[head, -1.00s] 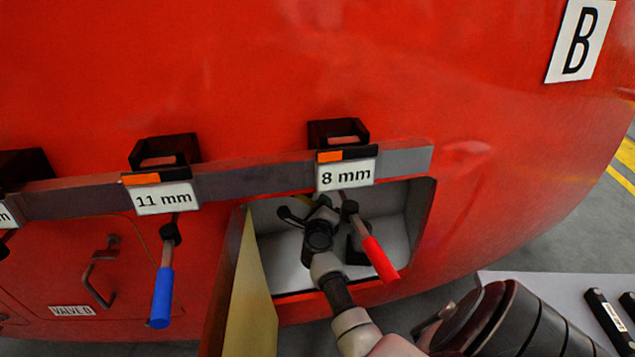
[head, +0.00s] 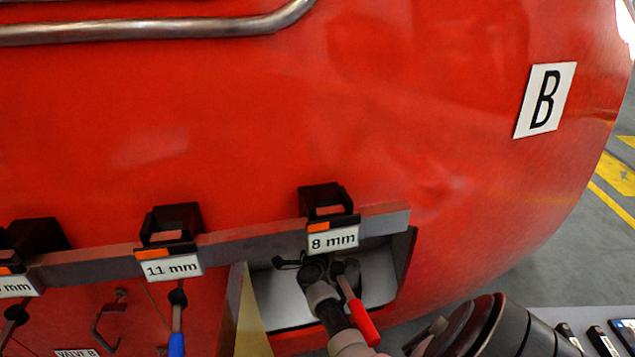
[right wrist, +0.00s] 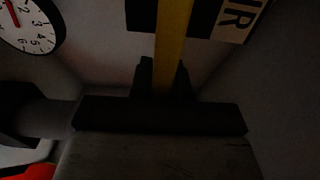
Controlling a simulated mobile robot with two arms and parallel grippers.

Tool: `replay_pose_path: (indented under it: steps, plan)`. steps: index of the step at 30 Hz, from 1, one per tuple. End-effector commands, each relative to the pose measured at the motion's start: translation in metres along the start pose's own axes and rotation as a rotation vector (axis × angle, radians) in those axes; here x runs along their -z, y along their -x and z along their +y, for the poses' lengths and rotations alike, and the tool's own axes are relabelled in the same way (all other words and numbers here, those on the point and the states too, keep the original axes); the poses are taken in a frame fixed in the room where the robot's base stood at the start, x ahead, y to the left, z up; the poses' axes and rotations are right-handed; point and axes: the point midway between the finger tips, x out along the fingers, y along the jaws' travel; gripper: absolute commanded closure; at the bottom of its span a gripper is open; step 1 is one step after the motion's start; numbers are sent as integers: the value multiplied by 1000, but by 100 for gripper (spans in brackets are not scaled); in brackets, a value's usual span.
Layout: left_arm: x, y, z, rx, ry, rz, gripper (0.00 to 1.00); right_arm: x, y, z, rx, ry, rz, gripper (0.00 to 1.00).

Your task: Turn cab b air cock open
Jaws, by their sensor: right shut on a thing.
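Cab B's red nose carries a white B plate (head: 545,100). Low on it is an open recess (head: 372,278) with pale inner walls. My right arm reaches into it from the bottom right. My right gripper (right wrist: 161,78) is shut on a yellow lever (right wrist: 173,32), the air cock handle, which runs upward between the dark fingers in the right wrist view. The cock's body is hidden behind the gripper. In the head view the fingertips and lever are hidden or too dark to make out. My left gripper is not in view.
A red-handled tool (head: 364,322) hangs from the 8 mm holder in front of the recess, close beside my right arm. An opened door (head: 252,320) stands at the recess's left. A blue-handled tool (head: 176,344) hangs further left. Inside is a gauge (right wrist: 28,24).

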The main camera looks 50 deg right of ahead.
Motion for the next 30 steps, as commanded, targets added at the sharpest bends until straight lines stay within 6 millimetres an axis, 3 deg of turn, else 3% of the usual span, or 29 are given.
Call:
replay_pose_path:
  steps: [13,14,18,30]
  plan:
    - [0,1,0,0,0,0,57,0,1,1,-2,17,0,100]
    - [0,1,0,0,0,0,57,0,1,1,-2,17,0,80]
    - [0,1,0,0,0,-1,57,0,1,1,-1,14,0,59]
    - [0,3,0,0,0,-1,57,-1,9,0,-1,9,-1,57]
